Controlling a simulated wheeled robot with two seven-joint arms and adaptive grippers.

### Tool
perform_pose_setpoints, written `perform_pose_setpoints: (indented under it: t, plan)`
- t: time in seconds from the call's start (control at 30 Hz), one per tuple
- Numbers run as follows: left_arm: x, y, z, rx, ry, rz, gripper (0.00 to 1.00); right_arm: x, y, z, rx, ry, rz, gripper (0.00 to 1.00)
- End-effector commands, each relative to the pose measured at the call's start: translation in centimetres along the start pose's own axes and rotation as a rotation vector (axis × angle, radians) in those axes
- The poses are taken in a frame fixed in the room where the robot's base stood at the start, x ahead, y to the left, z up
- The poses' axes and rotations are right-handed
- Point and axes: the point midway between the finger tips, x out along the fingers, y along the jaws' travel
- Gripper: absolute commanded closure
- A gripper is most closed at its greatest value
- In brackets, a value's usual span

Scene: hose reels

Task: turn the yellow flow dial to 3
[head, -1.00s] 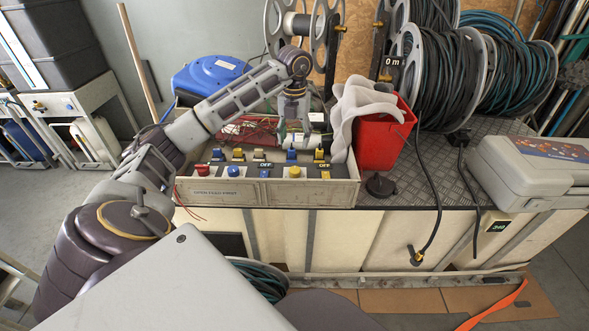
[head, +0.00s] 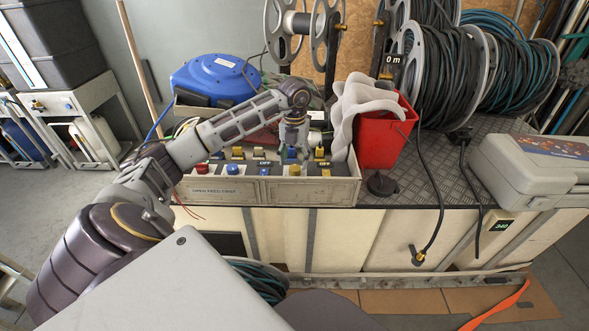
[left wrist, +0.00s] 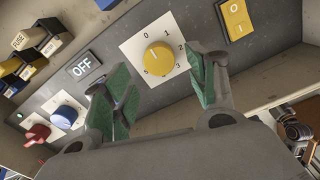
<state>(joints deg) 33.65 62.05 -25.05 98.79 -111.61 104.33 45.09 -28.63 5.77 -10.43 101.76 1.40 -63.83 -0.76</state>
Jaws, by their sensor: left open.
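The yellow flow dial (left wrist: 158,58) sits on a white numbered plate (left wrist: 136,47) on the grey panel. I cannot read its setting with certainty. In the head view the dial (head: 294,170) is near the panel's front edge. My left gripper (head: 292,153) points down just above and behind it. In the left wrist view the green-padded fingers of my left gripper (left wrist: 160,95) are open, one on each side of the dial's lower part, with nothing between them. I cannot tell whether they touch it. My right gripper is not in view.
A yellow switch (left wrist: 235,18) is right of the dial. An OFF display (left wrist: 86,66), a blue knob (left wrist: 65,115) and a red knob (left wrist: 38,132) are left of it. A red bucket (head: 383,140) with pale wavy material stands right of the panel box.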

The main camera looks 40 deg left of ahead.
Motion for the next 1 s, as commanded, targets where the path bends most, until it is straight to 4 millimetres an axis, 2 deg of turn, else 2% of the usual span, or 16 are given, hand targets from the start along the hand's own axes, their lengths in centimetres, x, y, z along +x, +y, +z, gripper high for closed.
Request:
perform_pose_setpoints:
  t: [0.1, 0.33, 0.77, 1.0]
  plan:
    - [1.7, 0.0, -0.1, 0.001, 0.003, 0.001, 0.42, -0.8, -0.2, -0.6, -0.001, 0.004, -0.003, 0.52]
    - [3.8, 0.0, -0.1, 0.000, 0.002, 0.001, 0.42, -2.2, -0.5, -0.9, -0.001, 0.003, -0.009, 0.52]
    - [4.3, 0.0, 0.0, 0.000, 0.001, 0.000, 0.42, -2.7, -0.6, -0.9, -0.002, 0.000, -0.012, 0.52]
    - [4.3, 0.0, 0.0, 0.000, 0.001, 0.000, 0.71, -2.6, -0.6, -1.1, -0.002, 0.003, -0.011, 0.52]
